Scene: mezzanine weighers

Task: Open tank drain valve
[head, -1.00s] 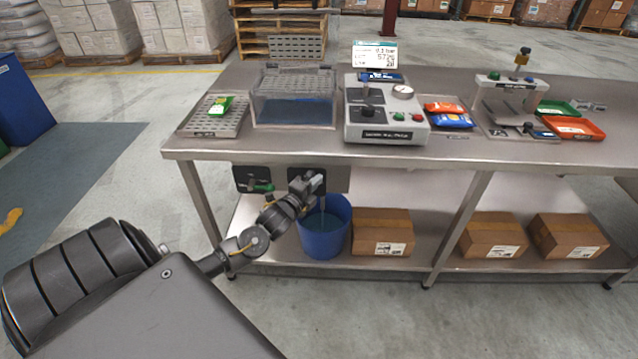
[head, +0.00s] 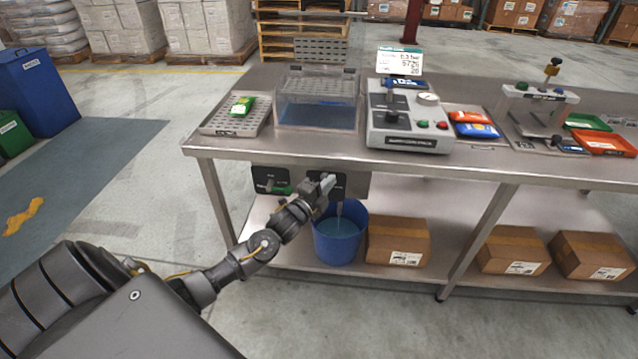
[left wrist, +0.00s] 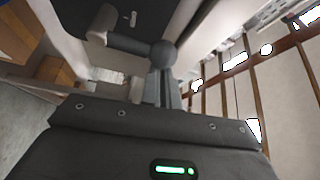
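The clear tank (head: 318,108) with blue-tinted water stands on the table. Under the table edge are two dark valve panels: the left one (head: 268,174) has a green handle (head: 282,189), and the right one (head: 338,179) is above the blue bucket (head: 338,240). My left gripper (head: 327,183) is at the right panel and covers part of it. In the left wrist view, a grey lever (left wrist: 128,42) with a round knob (left wrist: 163,53) lies sideways right at my fingertips. My fingers (left wrist: 161,88) look close together with nothing between them; whether they touch the knob is unclear. My right gripper is out of view.
The bucket holds water, below a thin vertical pipe or stream. Cardboard boxes (head: 397,241) stand on the lower shelf (head: 455,262). A table leg (head: 215,190) is left of my forearm. A control box (head: 408,125) and a drip tray (head: 235,125) are on top.

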